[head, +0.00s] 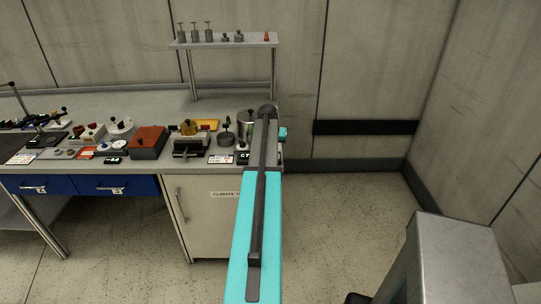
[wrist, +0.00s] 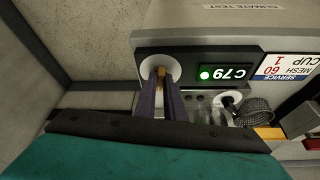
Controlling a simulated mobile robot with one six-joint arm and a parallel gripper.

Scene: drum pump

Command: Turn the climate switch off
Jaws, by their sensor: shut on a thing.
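In the wrist view, which is upside down, the climate switch is a small yellow knob (wrist: 160,72) on a round white dial plate (wrist: 155,62), set in a dark panel. My gripper (wrist: 163,86) has its two dark fingers shut on the knob. Beside the dial, a black display (wrist: 226,73) reads C79 and has a lit green lamp (wrist: 205,74). In the head view my arm hides the knob and the fingers; part of the display (head: 243,156) shows left of the arm.
The cabinet (head: 208,225) under the bench carries a partly hidden label beginning CLIMATE T. Several instruments crowd the bench top, including a red-brown box (head: 148,142). A shelf (head: 222,42) holds small weights. A service card (wrist: 288,62) is beside the display.

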